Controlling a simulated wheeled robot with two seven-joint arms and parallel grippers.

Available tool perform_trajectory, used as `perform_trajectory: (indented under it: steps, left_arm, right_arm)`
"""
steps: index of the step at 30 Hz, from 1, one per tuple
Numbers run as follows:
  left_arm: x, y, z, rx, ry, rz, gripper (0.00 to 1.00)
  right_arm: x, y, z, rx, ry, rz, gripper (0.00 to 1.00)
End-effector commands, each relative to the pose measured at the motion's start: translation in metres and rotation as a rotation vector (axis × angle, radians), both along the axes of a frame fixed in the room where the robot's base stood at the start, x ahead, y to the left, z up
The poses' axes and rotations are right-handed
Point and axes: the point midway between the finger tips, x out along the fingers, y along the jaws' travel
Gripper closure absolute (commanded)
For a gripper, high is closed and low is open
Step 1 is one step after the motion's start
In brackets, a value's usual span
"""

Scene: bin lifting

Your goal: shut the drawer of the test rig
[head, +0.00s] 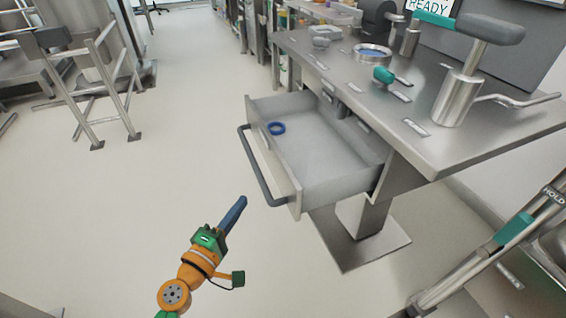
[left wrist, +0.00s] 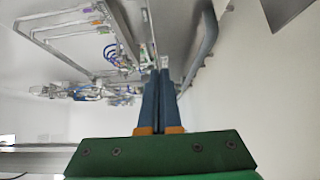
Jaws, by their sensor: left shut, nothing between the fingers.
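The drawer (head: 325,160) of the test rig stands pulled out from under the steel bench top (head: 440,140). It is a light grey tray, and a blue ring (head: 277,128) lies inside it. A dark grey bar handle (head: 258,170) runs along the drawer's front. My left gripper (head: 241,201) is shut and empty, its blue fingers pointing up toward the handle from below it in the head view. It looks apart from the handle. In the left wrist view the shut fingers (left wrist: 160,75) point ahead. My right gripper is not in view.
The bench top carries a metal cylinder (head: 456,98) with a grey-headed lever, a round dish (head: 372,53) and a green-handled part (head: 383,75). The bench's pedestal foot (head: 345,250) stands below the drawer. Open floor lies left of the drawer.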

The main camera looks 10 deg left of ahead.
Motion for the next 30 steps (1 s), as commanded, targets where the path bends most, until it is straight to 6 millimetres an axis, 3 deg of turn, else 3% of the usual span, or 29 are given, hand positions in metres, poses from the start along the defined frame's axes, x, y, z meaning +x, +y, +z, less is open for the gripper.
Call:
perform_trajectory:
  steps: [5,17,24,30]
  left_arm:
    - [0.019,-0.003,0.006,-0.009,-0.009,0.001,1.00]
    - [0.102,-0.022,0.003,-0.007,-0.007,-0.002,1.00]
    - [0.118,-0.049,0.002,-0.006,-0.005,-0.001,1.00]
    - [0.120,-0.053,0.002,-0.004,-0.004,-0.001,1.00]
  right_arm:
    - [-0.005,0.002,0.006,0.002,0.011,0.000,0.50]
    - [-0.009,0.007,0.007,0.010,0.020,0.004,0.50]
    - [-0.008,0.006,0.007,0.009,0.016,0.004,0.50]
    - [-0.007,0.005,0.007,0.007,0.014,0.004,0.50]
